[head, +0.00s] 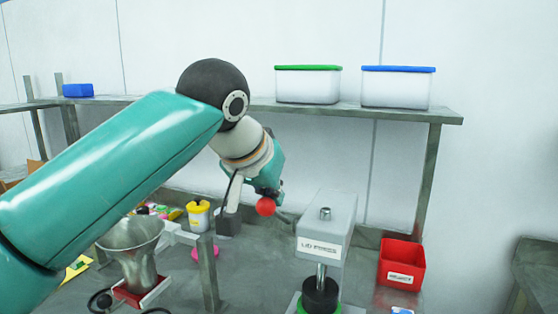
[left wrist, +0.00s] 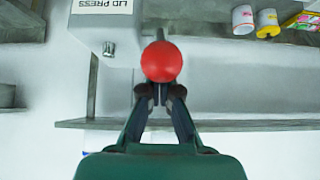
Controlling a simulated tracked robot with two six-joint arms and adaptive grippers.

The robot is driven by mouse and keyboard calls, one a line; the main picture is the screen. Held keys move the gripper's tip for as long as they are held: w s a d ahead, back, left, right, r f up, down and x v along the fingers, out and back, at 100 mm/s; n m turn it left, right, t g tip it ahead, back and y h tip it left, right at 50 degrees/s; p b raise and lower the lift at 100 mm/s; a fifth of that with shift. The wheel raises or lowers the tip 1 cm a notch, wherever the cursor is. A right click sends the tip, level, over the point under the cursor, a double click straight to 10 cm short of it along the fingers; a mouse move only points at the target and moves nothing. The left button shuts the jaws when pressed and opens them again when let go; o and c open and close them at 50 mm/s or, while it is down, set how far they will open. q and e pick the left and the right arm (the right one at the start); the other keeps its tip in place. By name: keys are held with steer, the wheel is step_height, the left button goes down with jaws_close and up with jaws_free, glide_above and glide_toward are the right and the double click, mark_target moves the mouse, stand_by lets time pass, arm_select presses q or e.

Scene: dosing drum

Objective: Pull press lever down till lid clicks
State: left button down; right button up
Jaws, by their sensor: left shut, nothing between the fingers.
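The lid press (head: 327,222) is a grey block with a label, standing on the bench right of centre in the head view. Its lever ends in a red ball knob (head: 265,207), to the left of the press. A black cylinder (head: 320,295) sits below the press head. My left gripper (head: 268,193) is at the knob, with its fingers shut and nothing held between them. In the left wrist view, the red knob (left wrist: 161,61) is just beyond the closed fingertips (left wrist: 160,92); whether they touch is unclear. The press (left wrist: 105,30) shows at upper left there. My right gripper is out of view.
A steel funnel (head: 132,240) stands left of the press. A red bin (head: 401,263) stands right of the press. Green-lidded (head: 308,86) and blue-lidded (head: 397,88) boxes are on the shelf (head: 355,111) above.

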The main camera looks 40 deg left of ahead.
arm_select(q)
steer(key=shift+f, duration=0.1)
steer(key=shift+s+d+f+b, duration=0.2)
steer(key=shift+s+f+b, duration=0.55)
steer(key=shift+f+b, duration=0.35)
